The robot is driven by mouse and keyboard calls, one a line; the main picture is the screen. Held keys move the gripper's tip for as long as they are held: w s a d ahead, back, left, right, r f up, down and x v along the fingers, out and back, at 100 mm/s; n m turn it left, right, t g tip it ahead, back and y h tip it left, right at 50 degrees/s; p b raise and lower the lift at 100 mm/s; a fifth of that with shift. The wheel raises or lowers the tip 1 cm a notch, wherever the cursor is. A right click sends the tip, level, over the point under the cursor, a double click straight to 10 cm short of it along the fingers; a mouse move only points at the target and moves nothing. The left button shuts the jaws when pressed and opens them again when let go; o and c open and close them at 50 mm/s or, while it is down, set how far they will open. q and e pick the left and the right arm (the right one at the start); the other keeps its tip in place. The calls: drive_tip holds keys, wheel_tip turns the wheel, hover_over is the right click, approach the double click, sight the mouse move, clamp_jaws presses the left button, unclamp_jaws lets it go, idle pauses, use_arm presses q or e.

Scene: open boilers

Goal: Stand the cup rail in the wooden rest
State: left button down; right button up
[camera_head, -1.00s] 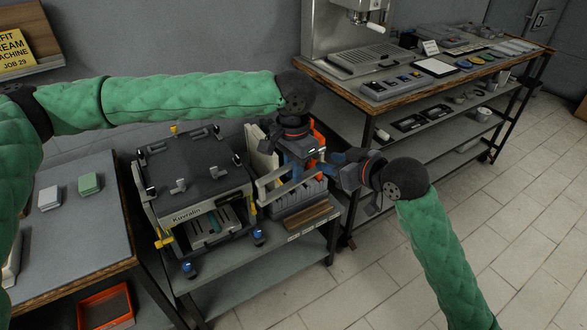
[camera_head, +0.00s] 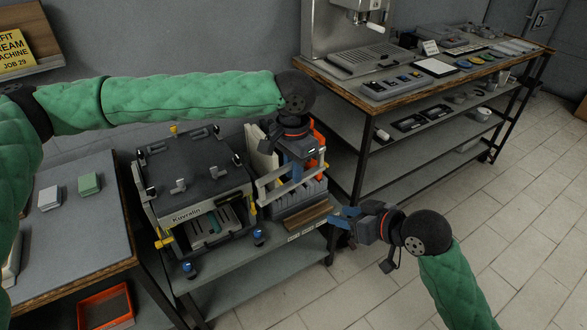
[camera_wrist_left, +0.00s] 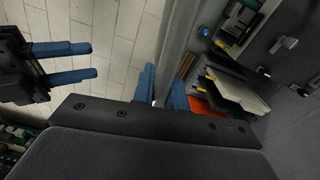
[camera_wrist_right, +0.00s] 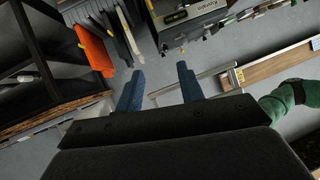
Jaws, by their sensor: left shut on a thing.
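The cup rail (camera_head: 266,184) is a pale metal frame at the right of the boiler. My left gripper (camera_head: 299,170) reaches down and is shut on it. In the left wrist view the grey rail (camera_wrist_left: 178,40) runs up from between the blue fingers. A brown wooden piece (camera_head: 308,217), which looks like the wooden rest, lies at the front right of the cart, below the rail. Whether the rail touches it I cannot tell. My right gripper (camera_head: 338,219) is open and empty to the right of the cart; its spread fingers show in the right wrist view (camera_wrist_right: 158,85).
The open boiler (camera_head: 190,180) stands left of the rail on the cart. Pale and orange panels (camera_wrist_right: 97,48) stand upright behind the rail. A grey slotted bin (camera_head: 300,197) is beneath it. Open floor lies to the right; a side table (camera_head: 75,240) stands left.

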drive_tip(key=s+f+m+g+h, duration=0.1)
drive_tip(key=s+f+m+g, duration=0.1)
drive_tip(key=s+f, duration=0.65)
drive_tip(key=s+a+f+m+g+h, duration=0.15)
drive_tip(key=s+f, duration=0.35)
drive_tip(key=f, duration=0.7)
drive_tip(key=s+f+m+g+h, duration=0.2)
drive_tip(key=s+f, duration=0.4)
drive_tip(key=f, duration=0.5)
drive_tip(key=s+d+f+g+h, duration=0.1)
drive_tip(key=s+d+f+h, duration=0.2)
drive_tip(key=d+f, duration=0.2)
drive_tip(key=shift+d+f+n, duration=0.2)
drive_tip(key=shift+d+n, duration=0.05)
drive_tip(key=shift+n, duration=0.2)
